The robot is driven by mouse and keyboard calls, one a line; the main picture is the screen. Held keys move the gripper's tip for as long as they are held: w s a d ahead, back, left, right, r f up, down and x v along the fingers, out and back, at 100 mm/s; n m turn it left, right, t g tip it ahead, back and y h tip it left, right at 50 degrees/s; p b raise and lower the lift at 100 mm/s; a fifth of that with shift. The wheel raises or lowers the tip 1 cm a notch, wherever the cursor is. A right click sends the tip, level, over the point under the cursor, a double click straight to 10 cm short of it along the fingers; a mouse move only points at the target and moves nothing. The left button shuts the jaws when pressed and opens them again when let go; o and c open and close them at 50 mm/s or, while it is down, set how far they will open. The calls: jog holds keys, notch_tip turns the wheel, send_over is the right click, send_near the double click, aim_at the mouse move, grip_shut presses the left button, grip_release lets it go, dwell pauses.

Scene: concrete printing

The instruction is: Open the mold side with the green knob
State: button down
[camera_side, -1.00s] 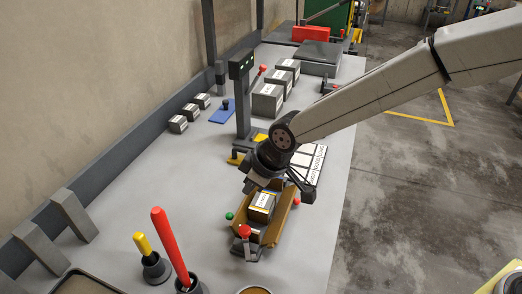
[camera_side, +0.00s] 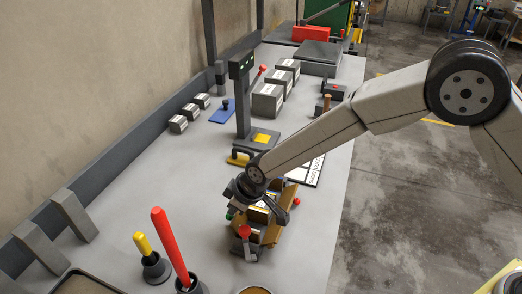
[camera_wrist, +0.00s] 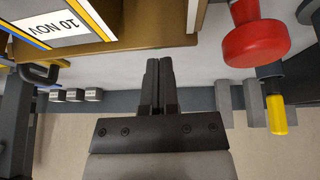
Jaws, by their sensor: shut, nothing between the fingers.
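The tan-brown mold (camera_side: 272,232) stands on the grey bench in the side view, holding a grey block with a yellow-edged label. The wrist view shows its brown wall (camera_wrist: 150,32) and the label reading 10 NOV (camera_wrist: 52,28). The green knob (camera_side: 230,214) peeks out at the mold's left side, mostly covered by my gripper; I cannot make it out in the wrist view. My gripper (camera_wrist: 159,62) is shut and empty, its fingertips close to the brown wall. Whether they touch the knob or wall cannot be told. A red knob (camera_side: 296,202) is on the mold's right.
A red-topped clamp (camera_side: 244,232) stands at the mold's near end; its red knob (camera_wrist: 255,42) is close right of my fingers. Red (camera_side: 170,246) and yellow (camera_side: 142,243) handled tools stand nearer. A post with a display (camera_side: 242,65) stands behind.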

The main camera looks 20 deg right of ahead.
aim_at(227, 215)
jog(key=shift+x, duration=0.75)
jog(key=shift+w+a+f+g+h, duration=0.25)
jog(key=shift+w+a+g+h, duration=0.25)
jog(key=shift+g+h, duration=0.4)
dwell(0.9)
jog(key=shift+w+f, duration=0.15)
jog(key=shift+w+a+f, duration=0.55)
jog(key=shift+a+f, duration=0.1)
jog(key=shift+f, duration=0.1)
dwell(0.3)
dwell(0.5)
jog(key=w+a+v, duration=0.1)
jog(key=w+v, duration=0.1)
jog(key=v, duration=1.1)
jog(key=shift+a+r, duration=0.6)
jog(key=shift+a, duration=0.2)
jog(key=shift+w, duration=0.1)
